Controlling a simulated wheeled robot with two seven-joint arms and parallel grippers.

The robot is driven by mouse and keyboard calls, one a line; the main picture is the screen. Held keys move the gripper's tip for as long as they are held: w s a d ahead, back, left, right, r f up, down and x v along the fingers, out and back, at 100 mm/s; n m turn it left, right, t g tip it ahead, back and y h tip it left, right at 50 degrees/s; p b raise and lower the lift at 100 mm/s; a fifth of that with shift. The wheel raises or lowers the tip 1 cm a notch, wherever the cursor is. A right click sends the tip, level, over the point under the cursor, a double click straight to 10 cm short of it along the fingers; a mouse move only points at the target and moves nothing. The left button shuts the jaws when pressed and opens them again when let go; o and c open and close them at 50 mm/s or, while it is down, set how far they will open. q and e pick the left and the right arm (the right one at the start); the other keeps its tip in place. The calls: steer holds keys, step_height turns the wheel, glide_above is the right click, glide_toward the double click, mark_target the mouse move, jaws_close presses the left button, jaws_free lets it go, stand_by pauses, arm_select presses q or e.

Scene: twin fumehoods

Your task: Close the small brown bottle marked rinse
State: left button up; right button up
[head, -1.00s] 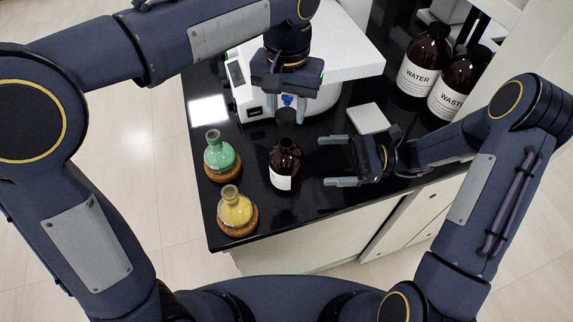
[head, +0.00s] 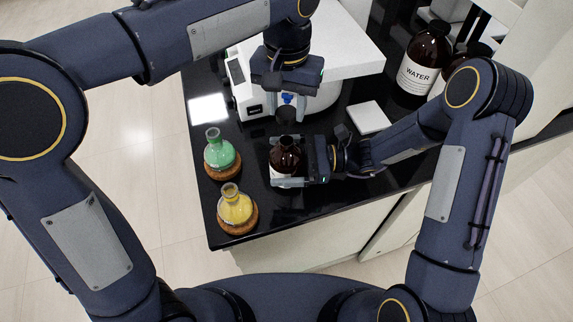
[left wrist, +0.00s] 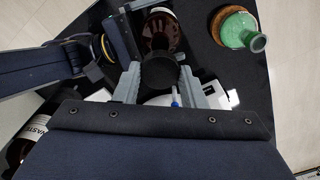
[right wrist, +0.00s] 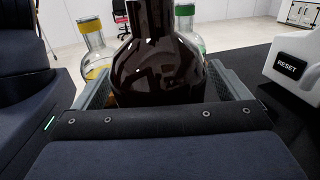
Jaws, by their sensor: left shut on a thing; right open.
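The small brown bottle (head: 286,158) stands upright and open on the black bench; its label is not readable here. It fills the middle of the right wrist view (right wrist: 158,65). My right gripper (head: 290,168) is open with its fingers on either side of the bottle's body; I cannot tell whether they touch it. My left gripper (head: 287,113) points down above the bottle, shut on a dark cap (left wrist: 157,72). The cap is held over the bottle's neck, apart from it in the head view. The bottle also shows beyond the cap in the left wrist view (left wrist: 160,32).
A green flask (head: 219,153) and a yellow flask (head: 236,206) sit on cork rings just left of the bottle. A white instrument (head: 330,68) stands behind. A white square plate (head: 368,117) and the large WATER bottle (head: 424,66) are to the right.

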steer(key=shift+c, duration=0.3)
steer(key=c, duration=1.4)
arm_select(q)
glide_above(286, 140)
steer(key=shift+f, duration=2.45)
steer(key=shift+f, duration=0.9)
steer(key=shift+f, duration=0.5)
